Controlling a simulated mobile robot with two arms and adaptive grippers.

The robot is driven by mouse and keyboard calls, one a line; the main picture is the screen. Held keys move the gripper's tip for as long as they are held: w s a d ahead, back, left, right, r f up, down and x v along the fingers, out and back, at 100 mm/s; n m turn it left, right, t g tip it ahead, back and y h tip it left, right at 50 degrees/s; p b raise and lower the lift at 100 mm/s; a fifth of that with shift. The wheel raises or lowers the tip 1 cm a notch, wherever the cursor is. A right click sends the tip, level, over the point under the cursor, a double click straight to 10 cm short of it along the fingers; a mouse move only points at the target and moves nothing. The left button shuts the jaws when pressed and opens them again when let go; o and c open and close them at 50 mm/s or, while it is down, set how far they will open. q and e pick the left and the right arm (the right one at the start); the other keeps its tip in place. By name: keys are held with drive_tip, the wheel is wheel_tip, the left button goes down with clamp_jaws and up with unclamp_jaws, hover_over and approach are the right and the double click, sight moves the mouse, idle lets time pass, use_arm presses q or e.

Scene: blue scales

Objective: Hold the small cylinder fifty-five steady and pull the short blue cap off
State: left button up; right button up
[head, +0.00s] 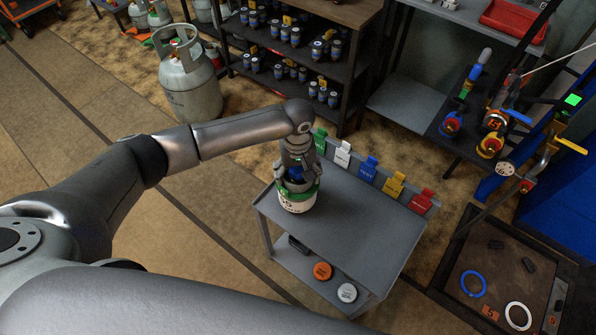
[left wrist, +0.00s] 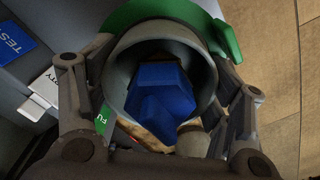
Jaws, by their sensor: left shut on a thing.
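The small cylinder (head: 297,205) stands upright on the grey cart, with a green band and a white lower body whose dark marking is hard to read. My left gripper (head: 297,172) comes down over its top. In the left wrist view the short blue cap (left wrist: 160,98) sits inside the cylinder's round grey collar (left wrist: 124,62), with part of the green band (left wrist: 150,10) behind. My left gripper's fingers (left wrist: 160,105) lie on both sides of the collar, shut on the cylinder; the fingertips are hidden. The cap also shows between the fingers in the head view (head: 296,173). My right gripper is out of view.
The cart top (head: 350,220) is clear to the right of the cylinder. Coloured tags, including a blue one (head: 368,168), line its back edge. An orange disc (head: 322,271) and a white disc (head: 347,292) lie on the lower shelf. A grey gas bottle (head: 188,85) stands behind left.

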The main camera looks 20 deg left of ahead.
use_arm(q)
drive_tip(key=o, duration=1.6)
